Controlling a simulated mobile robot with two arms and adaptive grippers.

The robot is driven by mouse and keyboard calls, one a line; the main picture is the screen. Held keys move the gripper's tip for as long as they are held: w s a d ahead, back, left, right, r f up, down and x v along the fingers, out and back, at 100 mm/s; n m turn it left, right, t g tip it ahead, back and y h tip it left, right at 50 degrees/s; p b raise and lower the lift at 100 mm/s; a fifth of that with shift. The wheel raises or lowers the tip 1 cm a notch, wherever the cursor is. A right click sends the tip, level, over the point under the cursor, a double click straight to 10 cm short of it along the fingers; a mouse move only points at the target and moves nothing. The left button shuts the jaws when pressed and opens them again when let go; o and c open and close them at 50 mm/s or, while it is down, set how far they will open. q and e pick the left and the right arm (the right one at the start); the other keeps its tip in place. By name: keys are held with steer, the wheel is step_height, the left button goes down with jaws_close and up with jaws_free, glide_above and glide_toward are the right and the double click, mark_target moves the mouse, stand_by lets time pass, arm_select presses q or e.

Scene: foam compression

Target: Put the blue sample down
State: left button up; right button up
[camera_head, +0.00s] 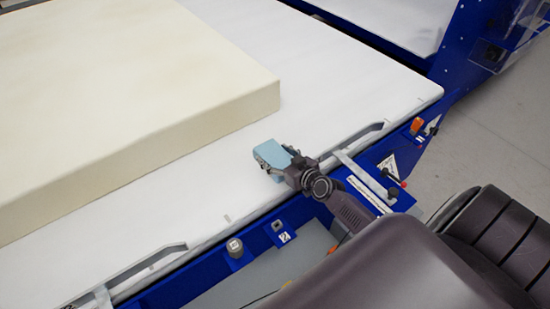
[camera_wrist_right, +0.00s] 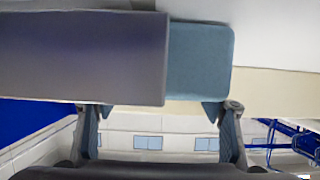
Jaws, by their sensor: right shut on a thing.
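The blue sample (camera_head: 268,153) is a small light-blue block. My right gripper (camera_head: 274,161) is shut on it, over the white table surface (camera_head: 335,85) near its front edge. I cannot tell whether the sample touches the surface. In the right wrist view the sample (camera_wrist_right: 203,58) shows at the upper middle, and a dark grey shape covers the area left of it. The fingers show on both sides below it. My left gripper is not in view.
A large cream foam block (camera_head: 140,90) lies on the table to the left of the gripper. A blue frame (camera_head: 375,165) with a red-tipped lever, an orange button and metal rails runs along the front edge. White surface to the right of the foam is clear.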

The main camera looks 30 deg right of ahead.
steer(key=shift+r, duration=0.1)
steer(key=o, duration=0.9)
